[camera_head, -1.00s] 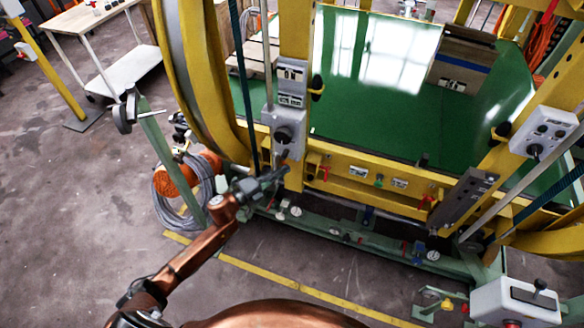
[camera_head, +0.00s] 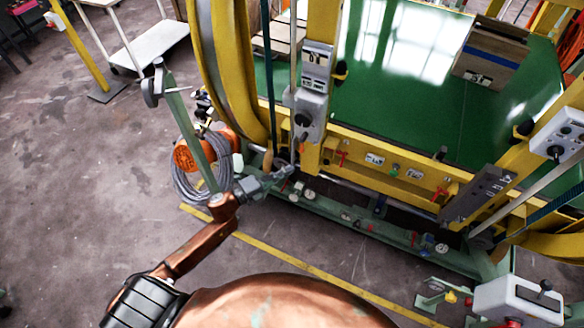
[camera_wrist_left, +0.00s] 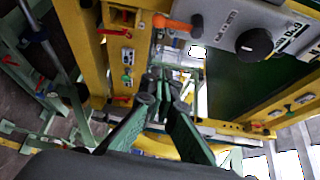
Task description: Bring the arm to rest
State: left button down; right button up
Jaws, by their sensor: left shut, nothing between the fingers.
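The yellow ring inverter (camera_head: 345,150) fills the middle and right of the head view, with a green floor panel inside it. My left arm comes up from the bottom left of the head view. Its gripper (camera_head: 283,178) is shut and empty, in front of the machine's lower left corner and below the grey control box (camera_head: 309,115). In the left wrist view the dark fingers (camera_wrist_left: 160,82) point towards the yellow frame. The box's black knob (camera_wrist_left: 254,43) and an orange handle (camera_wrist_left: 172,23) show above them. My right gripper is out of view.
A green post (camera_head: 190,130) and a coiled grey cable (camera_head: 185,175) stand just left of the gripper. A second control box (camera_head: 560,135) is at the right, and a grey box with a lever (camera_head: 515,302) at the bottom right. Open floor (camera_head: 80,210) lies to the left.

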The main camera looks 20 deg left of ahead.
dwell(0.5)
